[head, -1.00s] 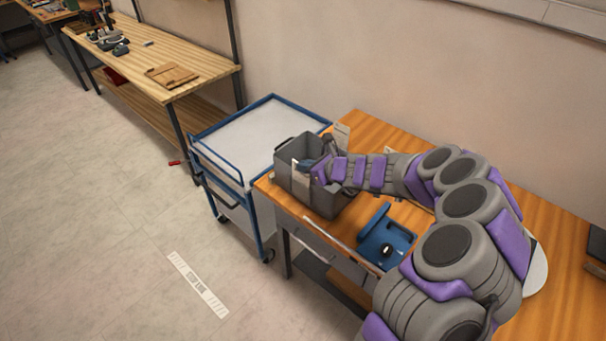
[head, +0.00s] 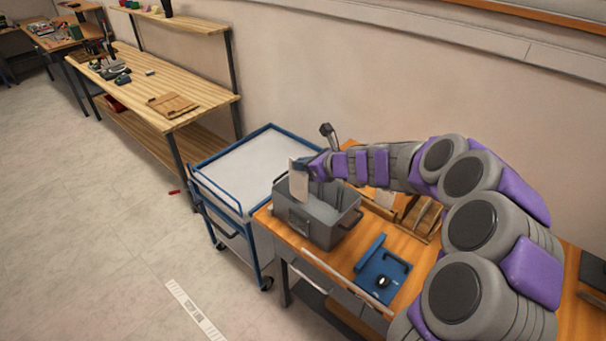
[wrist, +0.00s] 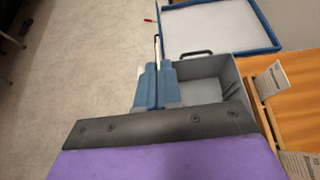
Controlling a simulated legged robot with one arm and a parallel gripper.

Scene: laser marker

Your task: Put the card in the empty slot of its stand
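My gripper (head: 305,166) is shut on a pale card (head: 298,184), held upright over the left part of the grey bin (head: 334,232). In the wrist view the blue fingers (wrist: 157,70) close on the card (wrist: 157,46), which shows as a thin edge. A wooden stand (head: 418,214) with upright dividers is on the table, right of the bin and partly behind my arm. A white printed card (wrist: 271,79) stands right of the bin in the wrist view, and another (wrist: 298,164) shows at the lower right corner. Which slot is empty is not clear.
The bin is on the orange table (head: 282,232) with a blue fixture (head: 383,274) in front. A blue-framed cart (head: 240,172) stands left of the table. A wooden workbench (head: 150,85) is farther back along the wall.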

